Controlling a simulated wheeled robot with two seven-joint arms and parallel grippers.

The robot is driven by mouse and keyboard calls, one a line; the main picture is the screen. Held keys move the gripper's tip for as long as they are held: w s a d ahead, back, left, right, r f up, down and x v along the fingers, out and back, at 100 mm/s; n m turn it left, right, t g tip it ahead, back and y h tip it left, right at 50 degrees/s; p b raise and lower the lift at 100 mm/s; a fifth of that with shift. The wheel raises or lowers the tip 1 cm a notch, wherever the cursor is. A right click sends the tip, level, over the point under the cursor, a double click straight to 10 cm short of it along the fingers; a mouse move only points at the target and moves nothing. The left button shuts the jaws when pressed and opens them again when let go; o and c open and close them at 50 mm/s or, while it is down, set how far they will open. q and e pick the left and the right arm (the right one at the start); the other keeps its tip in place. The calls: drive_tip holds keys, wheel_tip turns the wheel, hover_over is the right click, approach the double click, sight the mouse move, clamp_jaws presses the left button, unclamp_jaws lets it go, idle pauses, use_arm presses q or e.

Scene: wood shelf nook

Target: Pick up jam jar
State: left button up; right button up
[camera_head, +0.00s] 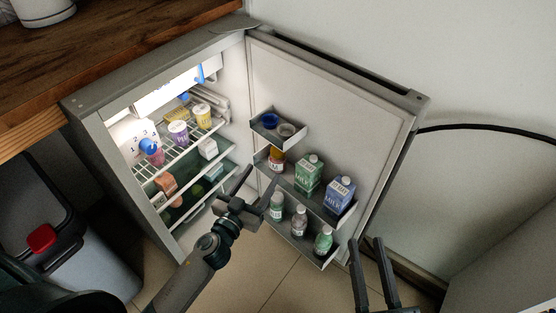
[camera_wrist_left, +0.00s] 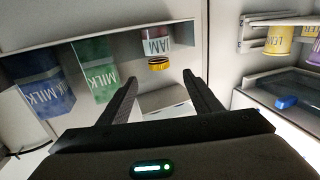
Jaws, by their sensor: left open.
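The jam jar (camera_head: 277,157) stands in the fridge door's middle bin, left of the green milk carton. In the left wrist view the jam jar (camera_wrist_left: 156,42) appears upside down, with a yellow lid (camera_wrist_left: 159,64). My left gripper (camera_head: 260,180) is open and empty, in front of the door bins and near the jar. In the left wrist view the left gripper's fingertips (camera_wrist_left: 160,77) are apart, with the lid showing beyond the gap between them. My right gripper (camera_head: 366,243) is at the bottom right, its fingers apart and nothing between them.
A green milk carton (camera_head: 309,174) and a blue milk carton (camera_head: 339,194) stand right of the jar. Several bottles (camera_head: 299,222) fill the lower bin. The upper bin (camera_head: 279,129) holds small containers. The open fridge (camera_head: 92,120) has stocked wire shelves. A bin (camera_head: 62,245) stands at left.

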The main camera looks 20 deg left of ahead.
sight(275, 157)
use_arm(q)
drive_tip(key=shift+w+d, duration=0.15)
drive_tip(key=shift+w, duration=0.95)
drive_tip(key=shift+w+d, duration=0.15)
drive_tip(key=shift+w, duration=0.95)
drive_tip(key=shift+w+d+f, duration=0.1)
drive_tip(key=shift+w+d, duration=0.05)
drive_tip(key=shift+w, duration=0.7)
drive_tip(key=shift+w+d, duration=0.2)
drive_tip(key=shift+w, duration=0.7)
drive_tip(key=shift+w+d+f, duration=0.1)
drive_tip(key=shift+w+d, duration=0.05)
drive_tip(key=shift+w, duration=0.7)
drive_tip(key=shift+r, duration=0.1)
drive_tip(key=c, duration=1.4)
